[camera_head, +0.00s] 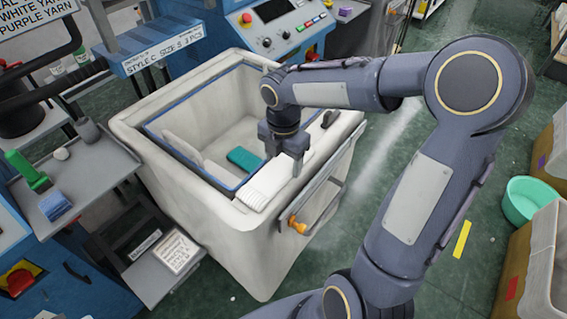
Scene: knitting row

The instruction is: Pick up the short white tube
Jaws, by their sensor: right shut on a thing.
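A short white tube (268,188) with a ribbed near end lies along the right-hand rim of the large off-white bin (220,225). My right gripper (285,160) points down over it from above and is shut on it. The fingertips partly hide the tube's middle and far part. I cannot tell whether the tube is lifted off the rim. My left gripper is not in view.
A teal piece (245,159) and whitish pieces lie inside the bin. A dark object (328,118) sits on the far rim. An orange knob (297,224) sticks out on the bin's side. A grey side table (104,185) stands left; a green basin (531,201) stands right.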

